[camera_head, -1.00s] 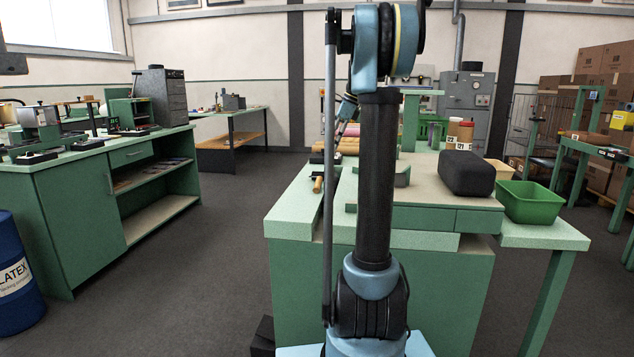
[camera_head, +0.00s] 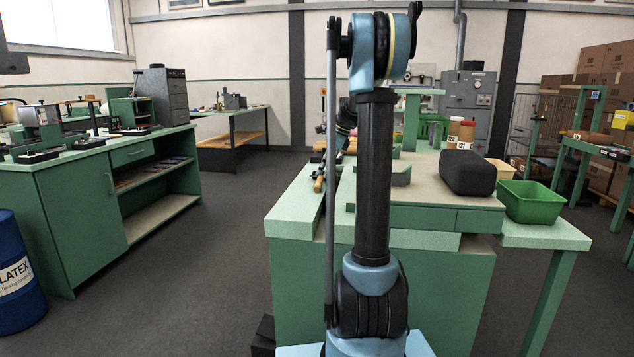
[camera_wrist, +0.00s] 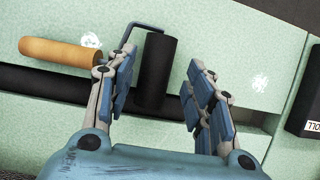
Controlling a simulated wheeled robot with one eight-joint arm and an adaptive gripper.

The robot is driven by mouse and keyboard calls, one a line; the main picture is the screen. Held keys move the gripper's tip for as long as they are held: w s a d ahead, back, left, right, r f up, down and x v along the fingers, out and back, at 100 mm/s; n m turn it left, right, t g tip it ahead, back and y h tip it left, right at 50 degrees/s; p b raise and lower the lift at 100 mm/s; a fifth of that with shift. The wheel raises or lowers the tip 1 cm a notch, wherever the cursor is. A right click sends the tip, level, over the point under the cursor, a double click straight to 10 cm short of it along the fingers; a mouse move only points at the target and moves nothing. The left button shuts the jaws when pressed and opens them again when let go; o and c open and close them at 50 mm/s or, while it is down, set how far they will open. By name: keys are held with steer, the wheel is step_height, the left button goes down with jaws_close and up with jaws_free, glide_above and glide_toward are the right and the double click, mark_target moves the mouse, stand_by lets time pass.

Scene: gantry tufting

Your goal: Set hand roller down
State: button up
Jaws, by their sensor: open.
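The hand roller has a wooden handle (camera_wrist: 62,52), a thin bent rod and a black roller sleeve (camera_wrist: 157,65). In the wrist view it lies on the pale green bench top (camera_wrist: 235,75). My gripper (camera_wrist: 163,72) is open, with its blue-padded fingers on either side of the black sleeve. A gap shows between the sleeve and the right finger; the left finger is close to the rod and sleeve. In the head view the handle (camera_head: 318,184) shows at the bench's left part, and my arm hides most of the gripper and roller.
A dark strip (camera_wrist: 40,82) runs across the bench beside the handle. A black labelled block (camera_wrist: 304,105) lies at right in the wrist view. On the bench are a dark grey block (camera_head: 468,172), a green bin (camera_head: 530,201) and jars (camera_head: 463,133).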

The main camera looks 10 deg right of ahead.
steer(key=shift+w+a+f, duration=0.1)
steer(key=shift+a+f, duration=0.1)
steer(key=shift+f, duration=0.3)
jaws_close()
steer(key=shift+r, duration=0.1)
step_height(320, 180, up, 10)
stand_by(0.5)
